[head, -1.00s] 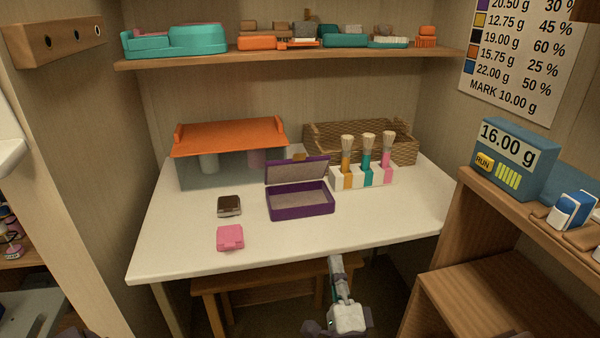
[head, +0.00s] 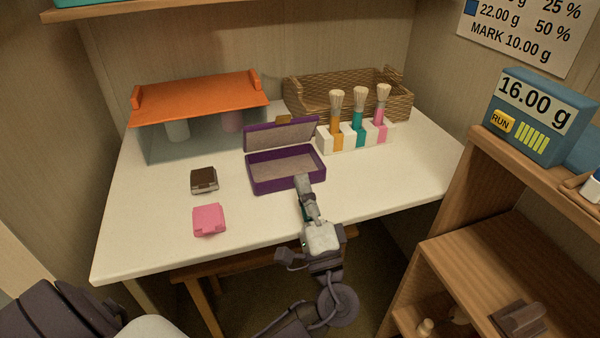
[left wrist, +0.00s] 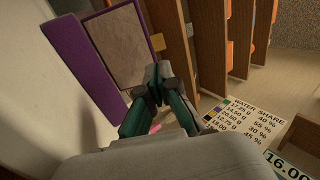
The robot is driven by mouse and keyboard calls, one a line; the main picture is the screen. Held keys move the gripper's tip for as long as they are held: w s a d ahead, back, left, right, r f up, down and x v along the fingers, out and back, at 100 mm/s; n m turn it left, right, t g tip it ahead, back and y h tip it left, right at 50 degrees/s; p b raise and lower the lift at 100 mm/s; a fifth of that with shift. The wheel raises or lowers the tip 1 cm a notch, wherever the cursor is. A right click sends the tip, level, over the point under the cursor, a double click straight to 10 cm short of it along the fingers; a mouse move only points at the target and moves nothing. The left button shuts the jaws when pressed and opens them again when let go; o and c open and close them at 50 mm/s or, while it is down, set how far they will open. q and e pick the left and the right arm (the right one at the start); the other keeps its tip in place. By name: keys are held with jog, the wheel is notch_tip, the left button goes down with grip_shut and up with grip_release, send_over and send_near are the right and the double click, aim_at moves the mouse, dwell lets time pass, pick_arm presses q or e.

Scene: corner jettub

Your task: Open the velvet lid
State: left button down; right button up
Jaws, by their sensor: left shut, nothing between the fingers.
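The purple velvet box (head: 285,183) sits on the white table with its front toward me. Its lid (head: 281,133) stands raised and leaning back along the rear edge, showing a grey-beige lining. My left gripper (head: 303,184) is shut and empty, at the right part of the box's front wall. I cannot tell whether it touches the wall. In the left wrist view the shut fingers (left wrist: 158,90) are beside the purple front wall (left wrist: 68,65), with the lined lid (left wrist: 118,48) behind. My right gripper is not in view.
A brown case (head: 204,180) and a pink case (head: 209,220) lie left of the box. A brush holder (head: 345,141) with brushes stands behind right, before a wicker basket (head: 300,98). An orange-topped stand (head: 200,98) is at back left. The front right tabletop is clear.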

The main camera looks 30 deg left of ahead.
aim_at(284, 119)
pick_arm(q)
jog(key=p+x, duration=0.1)
jog(key=x, duration=1)
jog(key=shift+w+a+r, duration=0.1)
jog(key=shift+w+a, duration=0.15)
jog(key=shift+a, duration=0.1)
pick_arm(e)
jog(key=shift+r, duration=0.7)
pick_arm(q)
jog(key=shift+r+p, duration=0.1)
jog(key=shift+p, duration=0.2)
